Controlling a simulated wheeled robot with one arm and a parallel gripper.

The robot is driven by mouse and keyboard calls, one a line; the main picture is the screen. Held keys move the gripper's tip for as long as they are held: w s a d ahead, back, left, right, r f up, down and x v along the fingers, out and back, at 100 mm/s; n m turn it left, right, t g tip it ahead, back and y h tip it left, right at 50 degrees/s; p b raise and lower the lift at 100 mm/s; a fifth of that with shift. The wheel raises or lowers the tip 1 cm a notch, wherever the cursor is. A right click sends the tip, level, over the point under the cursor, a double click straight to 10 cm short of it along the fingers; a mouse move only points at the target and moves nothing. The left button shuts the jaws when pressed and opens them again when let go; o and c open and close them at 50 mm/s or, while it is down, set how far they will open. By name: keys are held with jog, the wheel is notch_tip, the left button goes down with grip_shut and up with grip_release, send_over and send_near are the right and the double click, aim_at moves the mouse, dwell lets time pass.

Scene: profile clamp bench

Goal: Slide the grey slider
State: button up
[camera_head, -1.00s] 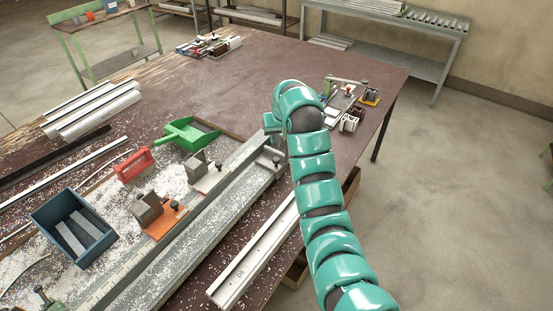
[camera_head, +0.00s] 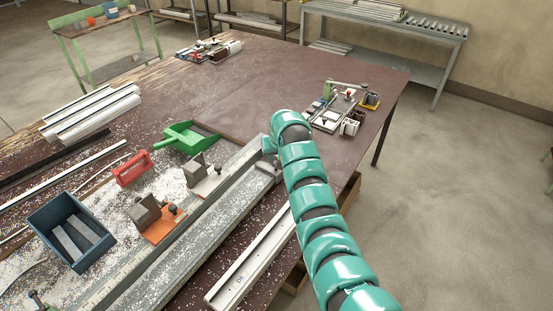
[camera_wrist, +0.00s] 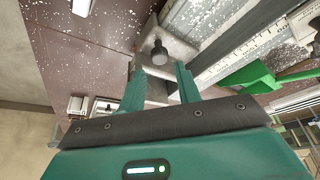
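The grey slider (camera_head: 203,181), a pale grey plate with a grey block and dark knob, sits beside the long metal rail (camera_head: 150,262) in the head view. The orange slider (camera_head: 162,226) sits nearer along the same rail. My gripper (camera_wrist: 160,72) is open, its two green fingers apart. It is over the far end of the rail, beyond the grey slider. A grey end piece with a dark knob (camera_wrist: 158,52) shows just past and between the fingertips in the wrist view. I cannot tell whether the fingers touch it.
Fixtures (camera_head: 340,115) stand at the far right. The middle back of the table (camera_head: 260,85) is clear.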

jog(key=shift+p+x, duration=0.45)
jog(key=shift+x, duration=0.7)
jog(key=shift+w+f, duration=0.25)
jog(key=shift+f, duration=0.05)
jog(key=shift+p+x, duration=0.5)
jog(key=shift+x, duration=0.5)
jog(key=shift+s+f, duration=0.1)
grip_shut()
